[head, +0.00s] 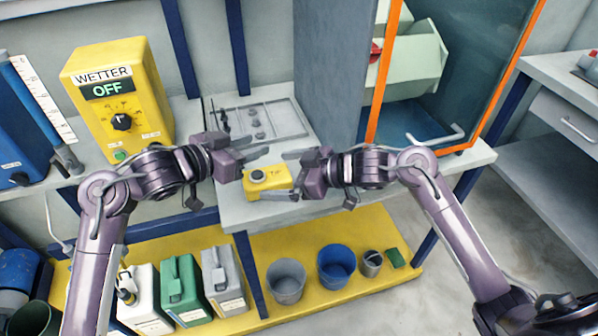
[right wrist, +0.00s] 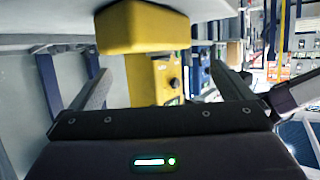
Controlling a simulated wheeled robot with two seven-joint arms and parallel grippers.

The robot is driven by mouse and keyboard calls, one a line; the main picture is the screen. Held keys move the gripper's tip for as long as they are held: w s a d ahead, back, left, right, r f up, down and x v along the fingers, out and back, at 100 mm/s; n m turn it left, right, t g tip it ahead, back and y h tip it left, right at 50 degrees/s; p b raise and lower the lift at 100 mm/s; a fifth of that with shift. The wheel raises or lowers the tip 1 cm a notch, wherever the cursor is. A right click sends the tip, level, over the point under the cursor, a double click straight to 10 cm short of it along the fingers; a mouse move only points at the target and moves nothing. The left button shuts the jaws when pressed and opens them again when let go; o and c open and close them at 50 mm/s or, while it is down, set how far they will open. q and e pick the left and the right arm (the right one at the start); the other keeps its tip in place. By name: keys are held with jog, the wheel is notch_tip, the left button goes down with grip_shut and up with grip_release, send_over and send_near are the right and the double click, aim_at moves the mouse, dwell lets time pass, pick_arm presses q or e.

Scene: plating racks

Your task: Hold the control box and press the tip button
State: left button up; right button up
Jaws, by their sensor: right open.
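The yellow control box (head: 268,178), with a dark round button and a small label on top, is at the front edge of the bench, between my two grippers. My left gripper (head: 262,147) is just left of and behind the box, its fingers apart and pointing right; I see nothing between them. My right gripper (head: 290,174) is open on the box's right side, fingers pointing left towards it. In the right wrist view the box (right wrist: 140,27) shows large at the top, ahead of the open fingers. I cannot tell whether any finger touches it.
The yellow wetter unit (head: 118,95) reads OFF, back left on the bench. A grey tray (head: 285,112) with small parts lies behind the grippers. An orange-framed glass cabinet (head: 385,70) stands at the right. Jugs (head: 183,290) and a blue bucket (head: 337,266) stand on the yellow lower shelf.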

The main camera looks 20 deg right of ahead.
aim_at(262, 176)
jog(key=x, duration=0.7)
jog(key=shift+a+f, duration=0.1)
jog(key=shift+a, duration=0.05)
jog(key=shift+c, duration=0.3)
jog(key=shift+f, duration=0.1)
jog(key=c, duration=1.2)
jog(key=o, duration=1.1)
jog(key=c, duration=1.1)
jog(key=shift+c, duration=0.3)
